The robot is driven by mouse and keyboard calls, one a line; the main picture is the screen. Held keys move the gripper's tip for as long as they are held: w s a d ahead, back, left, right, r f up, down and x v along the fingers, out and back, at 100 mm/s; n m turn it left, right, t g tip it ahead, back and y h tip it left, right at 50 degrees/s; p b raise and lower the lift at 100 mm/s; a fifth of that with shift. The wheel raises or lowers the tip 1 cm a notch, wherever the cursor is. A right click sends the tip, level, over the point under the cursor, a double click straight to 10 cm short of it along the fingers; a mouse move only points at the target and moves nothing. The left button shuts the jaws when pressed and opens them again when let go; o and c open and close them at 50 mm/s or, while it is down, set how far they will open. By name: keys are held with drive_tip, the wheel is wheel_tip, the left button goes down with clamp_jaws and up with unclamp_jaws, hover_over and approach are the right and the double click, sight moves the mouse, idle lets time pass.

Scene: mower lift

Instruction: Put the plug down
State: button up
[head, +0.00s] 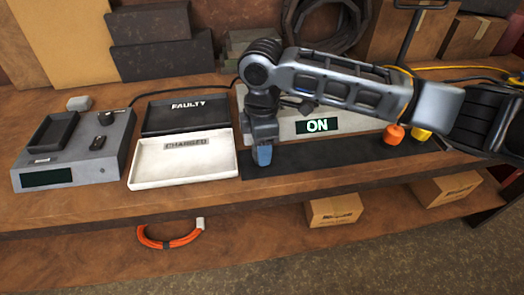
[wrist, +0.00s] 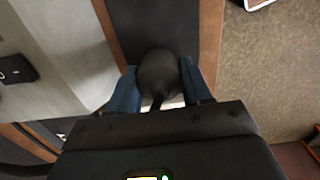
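My gripper (head: 263,155) points down over the left end of the black mat (head: 330,165), just right of the white tray, in the head view. In the wrist view its two blue fingers (wrist: 160,90) stand on either side of a dark rounded plug (wrist: 158,70) and appear shut on it. A thin dark tail shows at the plug's near end. The head view hides the plug behind the fingers and arm. I cannot tell whether the plug touches the mat.
A grey unit with an ON display (head: 317,125) stands behind the mat. An orange knob (head: 393,134) and a yellow one (head: 421,134) are at the right. A grey station (head: 75,150) is far left.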

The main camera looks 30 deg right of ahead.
drive_tip(key=c, duration=0.7)
